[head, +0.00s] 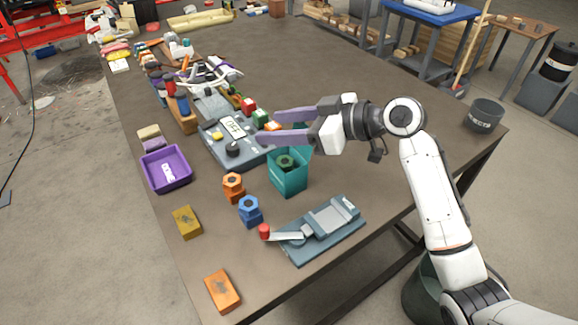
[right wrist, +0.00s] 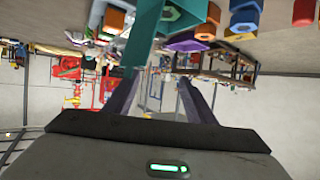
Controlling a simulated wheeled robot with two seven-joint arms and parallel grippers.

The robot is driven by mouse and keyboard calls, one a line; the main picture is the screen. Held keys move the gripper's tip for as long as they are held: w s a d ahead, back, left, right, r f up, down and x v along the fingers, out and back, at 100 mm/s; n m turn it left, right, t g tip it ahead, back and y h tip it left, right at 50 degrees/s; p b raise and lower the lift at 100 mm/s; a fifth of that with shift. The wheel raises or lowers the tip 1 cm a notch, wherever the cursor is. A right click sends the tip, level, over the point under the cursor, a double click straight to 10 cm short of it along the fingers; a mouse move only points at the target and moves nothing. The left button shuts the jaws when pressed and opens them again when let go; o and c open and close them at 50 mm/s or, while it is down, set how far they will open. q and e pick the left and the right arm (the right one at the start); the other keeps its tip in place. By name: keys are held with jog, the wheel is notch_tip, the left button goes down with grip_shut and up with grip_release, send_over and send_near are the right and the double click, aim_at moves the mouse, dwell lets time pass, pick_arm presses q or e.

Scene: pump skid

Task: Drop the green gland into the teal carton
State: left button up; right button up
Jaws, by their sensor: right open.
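The teal carton (head: 288,182) stands open-topped on the table, right of the middle of the workspace. The green gland (head: 286,162) shows inside its mouth, partly hidden by the front walls. My right gripper (head: 270,126) is open and empty, with its two long purple fingers pointing left, above and behind the carton. In the right wrist view, which looks upside down, the carton (right wrist: 140,42) shows at the top, beyond the open fingers (right wrist: 157,82). My left gripper is in neither view.
An orange gland (head: 233,184) and a blue gland (head: 249,209) stand left of the carton. A grey vise-like tool (head: 325,226) lies in front. A purple tray (head: 166,170) is at the left. A grey device (head: 232,145) sits behind the carton.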

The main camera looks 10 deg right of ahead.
jog(key=b+v, duration=0.1)
jog(key=v, duration=0.9)
jog(key=shift+s+d, duration=0.1)
